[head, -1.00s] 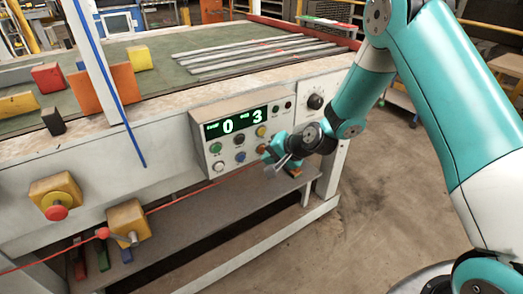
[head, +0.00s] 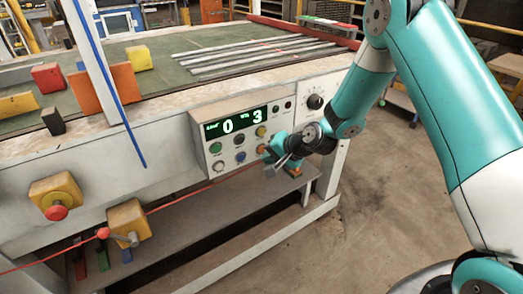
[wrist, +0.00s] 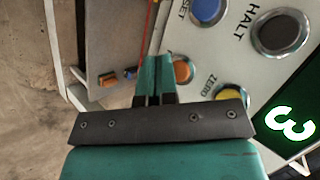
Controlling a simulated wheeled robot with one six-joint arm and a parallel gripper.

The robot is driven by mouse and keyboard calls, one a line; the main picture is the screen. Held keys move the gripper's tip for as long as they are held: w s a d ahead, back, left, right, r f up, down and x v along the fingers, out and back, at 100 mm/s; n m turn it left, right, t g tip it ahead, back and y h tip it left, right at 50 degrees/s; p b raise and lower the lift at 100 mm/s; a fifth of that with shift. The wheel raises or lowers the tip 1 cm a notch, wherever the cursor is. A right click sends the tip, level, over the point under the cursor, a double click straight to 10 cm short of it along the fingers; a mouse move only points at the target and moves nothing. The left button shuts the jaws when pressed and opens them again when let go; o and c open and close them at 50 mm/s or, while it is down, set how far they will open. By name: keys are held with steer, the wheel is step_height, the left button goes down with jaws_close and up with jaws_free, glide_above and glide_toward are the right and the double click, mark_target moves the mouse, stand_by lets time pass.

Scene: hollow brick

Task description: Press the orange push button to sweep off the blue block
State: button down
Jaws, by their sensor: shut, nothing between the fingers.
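The orange push button (wrist: 183,71) sits on the grey control panel, just right of my fingertips in the wrist view. In the head view the orange button (head: 262,149) is partly hidden by my gripper (head: 270,160). My gripper (wrist: 154,62) is shut and empty, its tips close beside the button; I cannot tell whether they touch. A small blue patch, seemingly the blue block (head: 81,65), shows on the green table top behind the orange plate (head: 103,88), mostly hidden.
The panel (head: 240,136) has several other buttons, including yellow (wrist: 228,98) and blue (wrist: 207,10), and its display reads 0 and 3. A red block (head: 48,77) and a yellow block (head: 139,58) stand on the table. A blue pole (head: 110,85) crosses in front.

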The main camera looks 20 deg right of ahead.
steer(key=shift+w+a, duration=0.15)
steer(key=shift+w, duration=0.2)
